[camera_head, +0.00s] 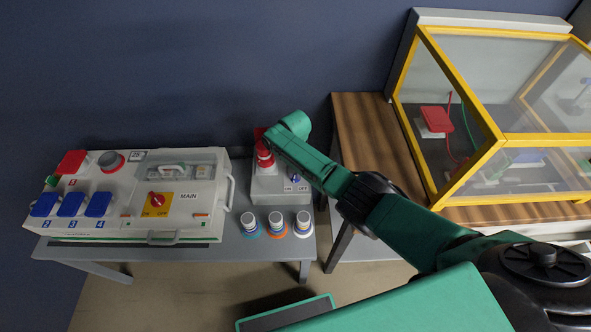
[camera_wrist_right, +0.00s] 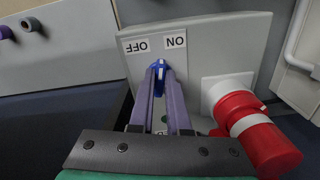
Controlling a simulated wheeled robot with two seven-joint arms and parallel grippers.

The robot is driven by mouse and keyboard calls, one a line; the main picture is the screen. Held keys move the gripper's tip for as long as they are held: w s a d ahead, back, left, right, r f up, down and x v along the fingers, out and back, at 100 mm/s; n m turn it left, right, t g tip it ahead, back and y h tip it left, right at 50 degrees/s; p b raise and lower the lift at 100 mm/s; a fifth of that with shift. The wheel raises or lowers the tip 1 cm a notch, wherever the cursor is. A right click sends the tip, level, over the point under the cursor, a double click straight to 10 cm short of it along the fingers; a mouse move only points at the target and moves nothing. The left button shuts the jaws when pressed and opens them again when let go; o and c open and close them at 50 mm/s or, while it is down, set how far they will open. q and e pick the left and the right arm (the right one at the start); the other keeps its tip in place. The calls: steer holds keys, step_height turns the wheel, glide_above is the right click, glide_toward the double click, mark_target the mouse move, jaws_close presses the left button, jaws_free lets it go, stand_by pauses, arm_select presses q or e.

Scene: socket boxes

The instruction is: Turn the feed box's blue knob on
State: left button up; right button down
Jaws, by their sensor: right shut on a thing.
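The feed box (camera_head: 266,188) is a small light grey box on the grey table. Its blue knob (camera_head: 294,178) sits by the ON and OFF labels and also shows in the right wrist view (camera_wrist_right: 158,67). My right gripper (camera_wrist_right: 159,88) is shut on the blue knob, one finger on each side. In the wrist view the knob lies between OFF at left and ON at right; I cannot tell its exact setting. In the head view my green right arm reaches over the box and hides its fingers. My left gripper is not in view.
A red plug (camera_head: 264,155) sits on the feed box beside the knob. The larger MAIN box (camera_head: 120,212) with blue covers and a red switch stands at left. Several small capped round pieces (camera_head: 276,224) stand in front. A yellow-framed clear case (camera_head: 490,120) stands on the wooden table at right.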

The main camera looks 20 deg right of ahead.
steer(key=m, duration=0.3)
steer(key=shift+a+r+m, duration=0.1)
steer(key=shift+m, duration=0.2)
steer(key=shift+w+m+p, duration=0.15)
steer(key=shift+m+p, duration=0.15)
steer(key=shift+m, duration=0.9)
steer(key=c, duration=0.9)
jaws_free()
step_height(320, 180, up, 8)
steer(key=p, duration=0.4)
steer(key=shift+f, duration=0.25)
step_height(320, 180, up, 7)
steer(key=shift+p, duration=0.4)
